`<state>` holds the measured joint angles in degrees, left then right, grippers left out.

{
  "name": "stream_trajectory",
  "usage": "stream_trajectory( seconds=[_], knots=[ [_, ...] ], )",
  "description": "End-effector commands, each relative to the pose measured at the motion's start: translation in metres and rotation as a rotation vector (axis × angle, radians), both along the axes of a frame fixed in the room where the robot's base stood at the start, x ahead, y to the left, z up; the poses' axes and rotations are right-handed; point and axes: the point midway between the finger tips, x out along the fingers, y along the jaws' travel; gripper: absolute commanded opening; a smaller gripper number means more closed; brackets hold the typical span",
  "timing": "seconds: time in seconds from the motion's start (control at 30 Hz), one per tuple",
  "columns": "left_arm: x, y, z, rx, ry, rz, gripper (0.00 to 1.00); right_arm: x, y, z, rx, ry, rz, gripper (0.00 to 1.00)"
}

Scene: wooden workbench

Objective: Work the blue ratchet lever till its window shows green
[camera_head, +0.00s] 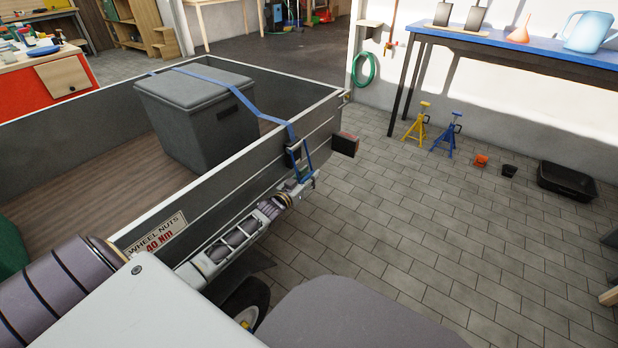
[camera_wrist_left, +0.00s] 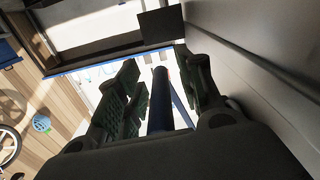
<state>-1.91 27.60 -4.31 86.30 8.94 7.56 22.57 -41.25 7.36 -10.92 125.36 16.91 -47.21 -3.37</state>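The blue ratchet lever (camera_head: 308,158) hangs on the outer side of the trailer, at the lower end of the blue strap (camera_head: 240,100). The dark ratchet body (camera_head: 293,154) is beside it. Its window is too small to read. My left gripper (camera_head: 303,180) is at the lever's lower end. In the left wrist view, my left gripper (camera_wrist_left: 162,90) is open. Its fingers stand apart on either side of a dark, bluish bar (camera_wrist_left: 160,98), which looks like the lever, with gaps visible at both sides. My right gripper is not in view.
The trailer wall (camera_head: 240,165) runs close along my left arm. The strap crosses a grey box (camera_head: 195,115) in the trailer.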

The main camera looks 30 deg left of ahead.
Motion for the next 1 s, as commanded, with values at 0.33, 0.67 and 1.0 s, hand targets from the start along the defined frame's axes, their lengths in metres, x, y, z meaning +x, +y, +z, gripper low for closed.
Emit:
stream_trajectory(
  seconds=[0.33,0.67,1.0],
  knots=[
    [-0.0002,0.0002,0.0000,0.000,0.000,0.000,0.04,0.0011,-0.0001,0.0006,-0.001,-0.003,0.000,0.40],
    [-0.0004,-0.0007,0.0000,0.001,0.000,-0.001,0.00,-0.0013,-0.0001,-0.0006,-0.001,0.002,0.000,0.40],
    [-0.0006,-0.0036,0.0006,-0.008,-0.001,-0.004,0.00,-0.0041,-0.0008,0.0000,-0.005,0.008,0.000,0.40]
  ],
)
